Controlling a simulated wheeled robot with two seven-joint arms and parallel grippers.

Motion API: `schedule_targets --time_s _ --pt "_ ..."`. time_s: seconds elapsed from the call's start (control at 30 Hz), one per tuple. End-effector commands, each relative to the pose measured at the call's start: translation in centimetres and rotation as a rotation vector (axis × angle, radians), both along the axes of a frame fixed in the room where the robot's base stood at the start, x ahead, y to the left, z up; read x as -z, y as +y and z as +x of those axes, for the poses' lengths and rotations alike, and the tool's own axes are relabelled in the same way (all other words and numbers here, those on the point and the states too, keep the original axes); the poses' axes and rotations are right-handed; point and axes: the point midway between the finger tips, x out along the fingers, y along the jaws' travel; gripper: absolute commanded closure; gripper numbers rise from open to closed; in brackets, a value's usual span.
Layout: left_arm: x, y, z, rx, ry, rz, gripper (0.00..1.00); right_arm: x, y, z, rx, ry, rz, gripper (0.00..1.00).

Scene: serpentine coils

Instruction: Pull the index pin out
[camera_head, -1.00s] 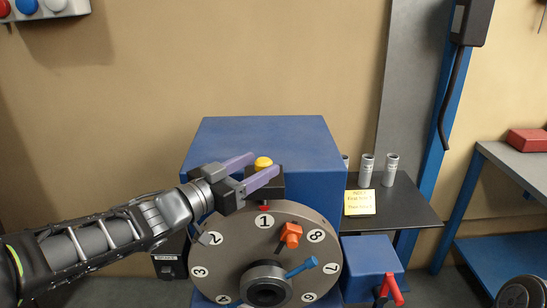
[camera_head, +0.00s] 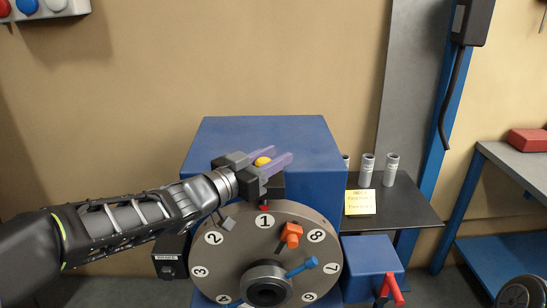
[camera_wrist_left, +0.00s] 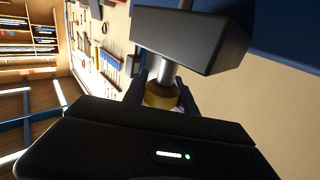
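The index pin shows as a yellow knob (camera_head: 263,161) on top of a dark block (camera_head: 271,187) above the numbered dial (camera_head: 240,235). A bit of red shows under the block, by the number 1. My left gripper (camera_head: 281,152) has its purple fingers on both sides of the knob. In the left wrist view the knob (camera_wrist_left: 160,96) sits between the dark fingers, below a grey shaft (camera_wrist_left: 166,73) that runs into the block (camera_wrist_left: 192,38). Whether the fingers press on the knob is not clear. My right gripper is not in view.
A blue housing (camera_head: 222,136) stands behind the dial. An orange clamp (camera_head: 290,234) and a blue handle (camera_head: 302,267) stick out from the dial face. At right are a blue box (camera_head: 367,261) with a red lever (camera_head: 391,287) and a black shelf (camera_head: 408,205) with grey cylinders.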

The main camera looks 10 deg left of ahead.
Motion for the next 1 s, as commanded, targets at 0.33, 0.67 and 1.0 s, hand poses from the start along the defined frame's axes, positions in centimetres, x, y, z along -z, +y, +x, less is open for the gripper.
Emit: schedule_targets --time_s 0.33,0.67,1.0 --pt "0.01 0.01 -0.01 0.000 0.000 0.000 0.98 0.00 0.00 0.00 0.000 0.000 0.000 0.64" --pt "0.01 0.02 -0.01 0.000 0.000 0.000 1.00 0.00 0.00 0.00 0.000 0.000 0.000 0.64" --pt "0.02 0.02 -0.01 0.000 0.000 0.000 1.00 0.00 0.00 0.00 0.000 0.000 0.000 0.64"
